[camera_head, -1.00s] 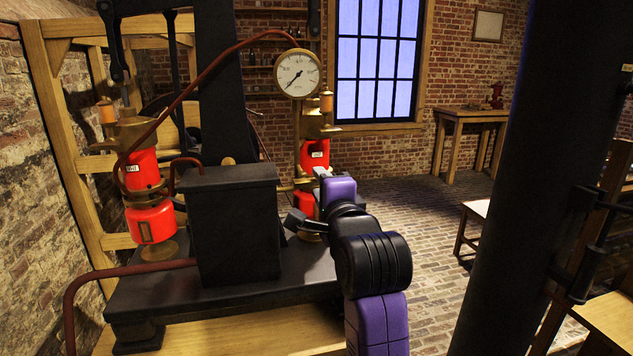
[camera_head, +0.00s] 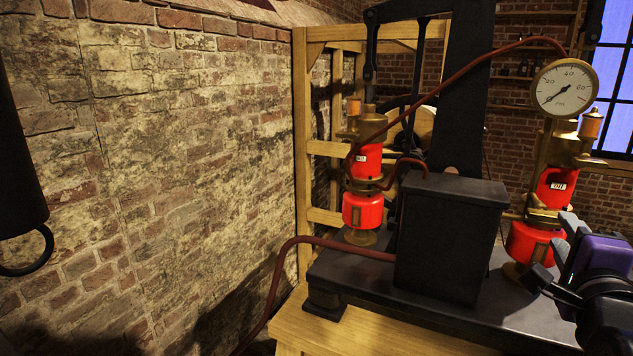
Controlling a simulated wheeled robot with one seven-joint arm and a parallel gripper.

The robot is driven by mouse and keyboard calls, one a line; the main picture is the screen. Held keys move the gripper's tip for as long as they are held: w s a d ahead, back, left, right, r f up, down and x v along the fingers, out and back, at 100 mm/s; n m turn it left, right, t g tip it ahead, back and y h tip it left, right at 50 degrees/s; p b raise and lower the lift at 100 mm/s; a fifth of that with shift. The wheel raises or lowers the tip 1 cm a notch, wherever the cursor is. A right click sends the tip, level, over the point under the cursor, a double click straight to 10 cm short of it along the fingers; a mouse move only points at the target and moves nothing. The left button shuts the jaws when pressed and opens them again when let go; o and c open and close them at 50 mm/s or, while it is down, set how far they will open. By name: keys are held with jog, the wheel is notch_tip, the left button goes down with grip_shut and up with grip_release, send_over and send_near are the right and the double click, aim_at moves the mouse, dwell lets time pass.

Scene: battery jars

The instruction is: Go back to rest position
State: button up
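My gripper (camera_head: 553,248), on the purple and black end of my arm (camera_head: 597,275), is at the lower right, in front of the right red jar assembly. Its two dark fingers stand apart with nothing visible between them; it looks open. The right assembly has an upper red jar (camera_head: 557,190) with a white label and a lower red jar (camera_head: 528,243), partly covered by my gripper. The left assembly has an upper red jar (camera_head: 366,161) and a lower red jar (camera_head: 362,210) on a brass foot. Whether my gripper touches the right assembly cannot be told.
A black box (camera_head: 450,240) stands on the dark base plate (camera_head: 375,290) between the assemblies. A round gauge (camera_head: 565,87) and dark red pipes (camera_head: 290,262) are close by. A brick wall (camera_head: 180,150) fills the left. A dark cylinder (camera_head: 18,180) hangs at the far left.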

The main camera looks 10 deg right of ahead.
jog(key=s+a+f+n+y, duration=0.25)
jog(key=a+f+n, duration=0.2)
jog(key=f, duration=0.25)
jog(key=s+a+f+n+t+y, duration=0.1)
jog(key=s+a+f+n, duration=0.3)
jog(key=f+n, duration=0.25)
jog(key=s+a+f+n+y, duration=0.2)
jog(key=s+a+f+n, duration=0.15)
jog(key=f, duration=0.45)
jog(key=s+a+f+n+y, duration=0.1)
jog(key=s+a+f+n, duration=0.1)
jog(key=s, duration=0.6)
jog(key=s+a+f+n+y, duration=0.2)
jog(key=s+a+n, duration=0.2)
jog(key=s, duration=0.4)
jog(key=s+a+f+n+g+y, duration=0.1)
jog(key=s+a+n, duration=0.3)
jog(key=s, duration=0.4)
jog(key=shift+a+f, duration=0.65)
jog(key=shift+a, duration=0.1)
jog(key=shift+w+y, duration=0.1)
jog(key=shift+y, duration=0.15)
